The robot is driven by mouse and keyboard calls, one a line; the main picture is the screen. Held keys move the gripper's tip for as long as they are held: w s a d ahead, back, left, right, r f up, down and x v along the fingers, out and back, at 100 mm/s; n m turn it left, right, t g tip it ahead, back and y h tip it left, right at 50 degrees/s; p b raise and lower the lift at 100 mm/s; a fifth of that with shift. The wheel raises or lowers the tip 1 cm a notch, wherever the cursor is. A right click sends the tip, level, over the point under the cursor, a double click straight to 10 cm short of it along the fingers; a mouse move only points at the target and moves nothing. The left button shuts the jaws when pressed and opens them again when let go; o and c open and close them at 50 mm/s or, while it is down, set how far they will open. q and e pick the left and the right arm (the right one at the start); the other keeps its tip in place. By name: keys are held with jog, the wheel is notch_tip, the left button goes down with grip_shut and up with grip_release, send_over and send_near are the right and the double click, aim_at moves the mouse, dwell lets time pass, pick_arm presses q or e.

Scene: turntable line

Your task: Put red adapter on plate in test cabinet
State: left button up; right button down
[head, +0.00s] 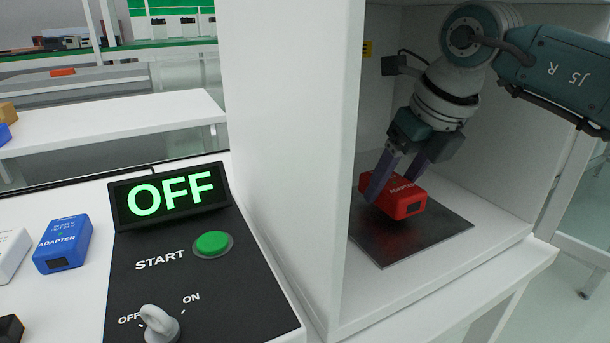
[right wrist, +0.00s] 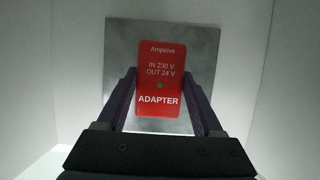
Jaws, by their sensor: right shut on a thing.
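The red adapter (head: 406,200) is inside the white test cabinet (head: 290,130), over the dark metal plate (head: 425,235). My right gripper (head: 394,188) reaches into the cabinet and is shut on the adapter, one finger on each side. In the right wrist view the adapter (right wrist: 159,78) lies between the two fingers (right wrist: 160,100), label facing the camera, within the outline of the plate (right wrist: 205,50). I cannot tell whether its underside touches the plate. My left gripper is not in view.
A control panel left of the cabinet has an OFF display (head: 170,196), a green START button (head: 212,243) and a grey knob (head: 160,322). A blue adapter (head: 63,243) lies farther left. The cabinet's walls stand close around my right arm.

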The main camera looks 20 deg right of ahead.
jog(key=shift+s+d+f, duration=0.1)
jog(key=shift+s+f, duration=0.1)
jog(key=shift+f, duration=0.45)
jog(key=shift+f, duration=0.1)
jog(key=shift+c, duration=0.2)
grip_release()
jog(key=shift+s+r, duration=0.1)
jog(key=shift+r, duration=0.5)
jog(key=s, duration=0.8)
jog(key=s+d+p, duration=0.1)
jog(key=s, duration=0.3)
jog(key=shift+s+r, duration=0.1)
